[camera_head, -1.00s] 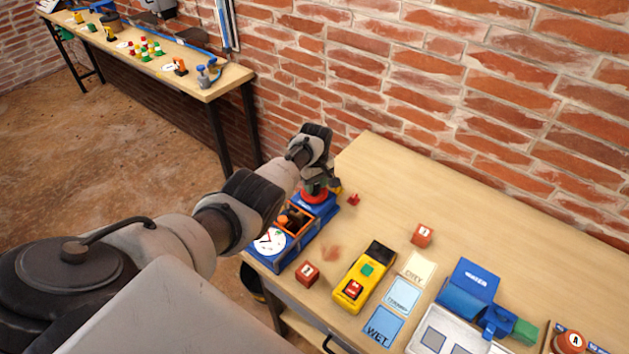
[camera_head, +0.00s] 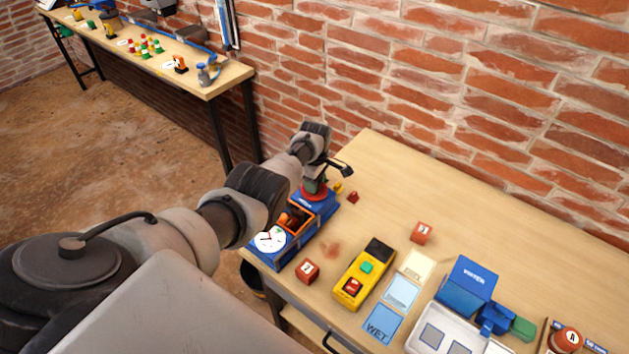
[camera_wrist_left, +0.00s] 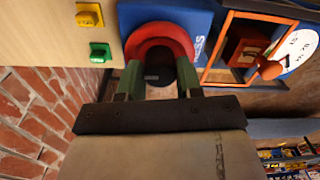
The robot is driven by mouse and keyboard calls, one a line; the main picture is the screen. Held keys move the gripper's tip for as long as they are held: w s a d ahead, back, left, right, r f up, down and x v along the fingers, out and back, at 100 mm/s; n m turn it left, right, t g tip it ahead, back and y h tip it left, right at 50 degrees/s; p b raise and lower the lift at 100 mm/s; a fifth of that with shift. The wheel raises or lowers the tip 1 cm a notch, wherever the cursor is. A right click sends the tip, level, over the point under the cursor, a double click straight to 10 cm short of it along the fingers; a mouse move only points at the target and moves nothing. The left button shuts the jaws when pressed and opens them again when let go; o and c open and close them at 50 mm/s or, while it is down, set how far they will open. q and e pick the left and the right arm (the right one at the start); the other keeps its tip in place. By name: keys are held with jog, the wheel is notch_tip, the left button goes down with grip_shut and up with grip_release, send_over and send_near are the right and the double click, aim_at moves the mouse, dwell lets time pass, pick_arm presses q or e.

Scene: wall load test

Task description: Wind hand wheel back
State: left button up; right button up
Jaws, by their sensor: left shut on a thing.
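The red hand wheel (camera_head: 316,196) sits on top of the blue press (camera_head: 328,209) at the left end of the near bench. In the left wrist view the wheel (camera_wrist_left: 161,32) shows as a red ring around a dark middle. My left gripper (camera_head: 314,184) is over the wheel from above, its green fingers (camera_wrist_left: 158,82) shut on the wheel's middle. The exact contact is partly hidden by the fingers. The press has an orange-framed opening (camera_wrist_left: 245,48) and a white dial (camera_head: 270,239). My right gripper is not in view.
A small red block (camera_head: 352,197) and a yellow one (camera_head: 338,187) lie close beside the press. A red cube (camera_head: 308,271) and a yellow device (camera_head: 364,275) stand in front. A brick wall (camera_head: 450,80) rises behind the bench. The bench's back middle is clear.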

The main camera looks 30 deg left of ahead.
pick_arm(q)
jog(key=shift+r, duration=0.1)
jog(key=o, duration=0.9)
jog(key=shift+o, duration=0.2)
jog(key=shift+r, duration=0.35)
notch_tip(320, 180, up, 3)
jog(key=shift+f+p, duration=0.15)
jog(key=shift+p, duration=0.85)
notch_tip(320, 180, up, 7)
